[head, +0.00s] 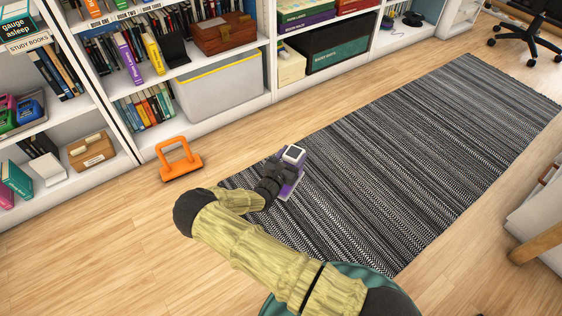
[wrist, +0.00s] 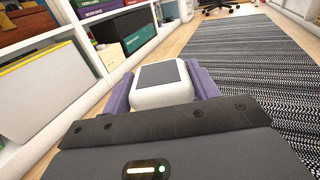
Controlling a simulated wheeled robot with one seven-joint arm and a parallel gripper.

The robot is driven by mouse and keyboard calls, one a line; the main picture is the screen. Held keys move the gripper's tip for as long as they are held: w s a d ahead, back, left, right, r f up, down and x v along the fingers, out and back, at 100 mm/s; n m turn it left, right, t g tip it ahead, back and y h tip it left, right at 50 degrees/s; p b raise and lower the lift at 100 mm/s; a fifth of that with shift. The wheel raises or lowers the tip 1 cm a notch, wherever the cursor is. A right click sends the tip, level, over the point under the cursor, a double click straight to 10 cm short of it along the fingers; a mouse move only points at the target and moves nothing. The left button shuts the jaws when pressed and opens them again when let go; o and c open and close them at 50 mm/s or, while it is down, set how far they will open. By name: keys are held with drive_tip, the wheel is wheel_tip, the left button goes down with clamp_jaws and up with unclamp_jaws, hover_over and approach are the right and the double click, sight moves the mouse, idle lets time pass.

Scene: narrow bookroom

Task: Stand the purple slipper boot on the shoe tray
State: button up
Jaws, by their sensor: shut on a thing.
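I cannot make out a shoe tray in either view.
An orange looped object (head: 180,160) stands on the wooden floor left of the rug. White bookshelves with a grey storage bin (head: 222,87) line the back. The striped rug (head: 420,150) is clear to the right. White furniture (head: 540,215) stands at the right edge.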

drive_tip(key=s+d+r+n+t+y+p, duration=0.2)
drive_tip(key=s+d+r+n+y+p, duration=0.2)
drive_tip(key=d+r+y+p, duration=0.5)
wheel_tip(320, 180, up, 4)
drive_tip(key=shift+s+d+n+t+p, duration=0.2)
drive_tip(key=shift+d+n+t+p, duration=0.1)
drive_tip(key=shift+d+n+p, duration=0.7)
drive_tip(key=shift+a, duration=0.2)
